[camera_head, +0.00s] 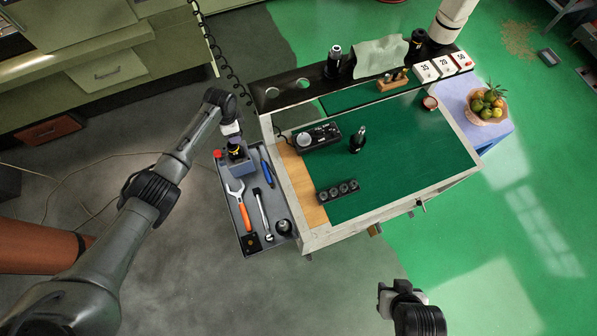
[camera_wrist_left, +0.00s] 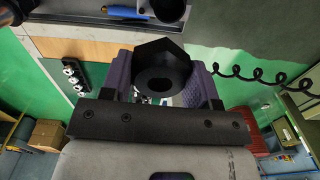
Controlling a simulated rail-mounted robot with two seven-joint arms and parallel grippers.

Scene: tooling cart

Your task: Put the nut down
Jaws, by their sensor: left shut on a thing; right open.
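My left gripper (camera_wrist_left: 163,88) is shut on a black nut (camera_wrist_left: 165,54), a hexagonal piece with a round hole, which shows between its two purple-grey fingers. In the head view my left gripper (camera_head: 235,150) is over the upper left end of the grey tool tray (camera_head: 243,232) at the cart's left side. The nut is hard to make out there, and I cannot tell whether it touches anything below. My right gripper (camera_head: 398,294) is open and apart from the cart, at the lower right of the head view.
The tray holds an orange-handled wrench (camera_head: 242,205), a blue screwdriver (camera_head: 265,166), a ratchet (camera_head: 263,213) and a black round part (camera_head: 283,227). The cart's green mat (camera_head: 420,155) bears a socket rail (camera_head: 338,191), a black case (camera_head: 317,137) and a dark upright tool (camera_head: 357,140). Its right half is mostly clear.

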